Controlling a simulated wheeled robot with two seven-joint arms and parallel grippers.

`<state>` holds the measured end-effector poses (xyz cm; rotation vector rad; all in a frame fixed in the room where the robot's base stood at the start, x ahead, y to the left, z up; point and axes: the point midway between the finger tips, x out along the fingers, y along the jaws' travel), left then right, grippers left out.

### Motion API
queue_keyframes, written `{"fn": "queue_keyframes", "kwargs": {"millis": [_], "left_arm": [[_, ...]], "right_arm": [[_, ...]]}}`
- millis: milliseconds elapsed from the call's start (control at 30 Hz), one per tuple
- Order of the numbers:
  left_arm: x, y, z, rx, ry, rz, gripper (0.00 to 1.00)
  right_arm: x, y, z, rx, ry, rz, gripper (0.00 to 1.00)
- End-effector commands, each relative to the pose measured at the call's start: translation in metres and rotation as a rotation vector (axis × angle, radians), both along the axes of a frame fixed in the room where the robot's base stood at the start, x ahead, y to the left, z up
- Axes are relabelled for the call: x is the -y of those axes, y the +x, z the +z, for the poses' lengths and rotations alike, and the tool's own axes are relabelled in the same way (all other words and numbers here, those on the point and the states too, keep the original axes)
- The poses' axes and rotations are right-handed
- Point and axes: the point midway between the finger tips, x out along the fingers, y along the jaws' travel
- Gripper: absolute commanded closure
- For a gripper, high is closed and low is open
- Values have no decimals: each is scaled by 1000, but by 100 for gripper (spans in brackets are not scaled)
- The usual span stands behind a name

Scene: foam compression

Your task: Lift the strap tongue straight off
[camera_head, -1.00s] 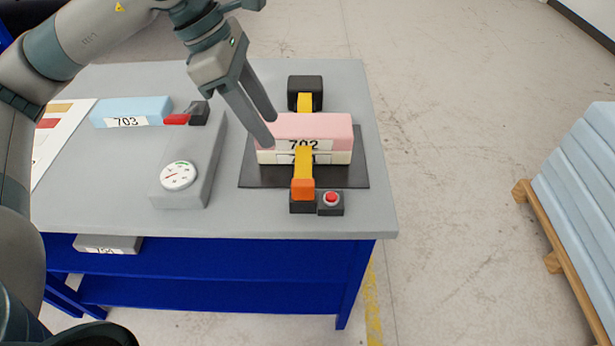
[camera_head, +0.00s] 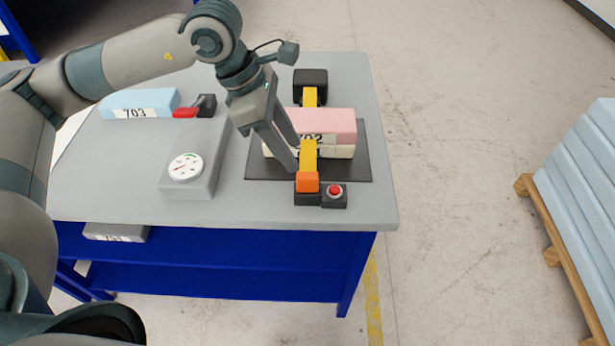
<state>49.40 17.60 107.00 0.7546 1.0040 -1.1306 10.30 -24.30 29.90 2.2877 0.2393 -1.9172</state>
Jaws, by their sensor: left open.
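The yellow strap (camera_head: 309,154) runs over the front of a foam stack. Its orange tongue (camera_head: 307,182) sits on the black front buckle (camera_head: 307,199). The strap's far end meets a black block (camera_head: 310,82) behind the stack. The stack has a pink foam block (camera_head: 335,124) labelled 702 on top of a cream block (camera_head: 341,152). My left gripper (camera_head: 296,156) is open and empty, pointing down just left of the strap and behind the tongue. Its fingers hide part of the stack's left side. I cannot tell whether they touch anything. My right gripper is not in view.
A black plate (camera_head: 363,168) lies under the stack. A red button (camera_head: 334,191) sits right beside the buckle. Left are a grey gauge unit (camera_head: 203,184), a red-handled clamp (camera_head: 186,113) and blue foam 703 (camera_head: 140,100). The grey tabletop (camera_head: 240,212) is bare along the front.

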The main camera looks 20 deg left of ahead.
Motion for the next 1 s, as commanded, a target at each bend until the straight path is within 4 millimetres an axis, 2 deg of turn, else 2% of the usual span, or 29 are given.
{"fn": "queue_keyframes", "kwargs": {"millis": [167, 300, 767, 1000], "left_arm": [[9, 2, -20, -2, 0, -1, 59], [15, 4, -35, -2, -1, -1, 59], [17, 5, -42, 1, -1, 0, 59], [22, 6, -55, -3, 1, 0, 59]], "right_arm": [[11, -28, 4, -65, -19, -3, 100], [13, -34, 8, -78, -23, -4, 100], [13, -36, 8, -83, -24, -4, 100], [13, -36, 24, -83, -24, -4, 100]]}}
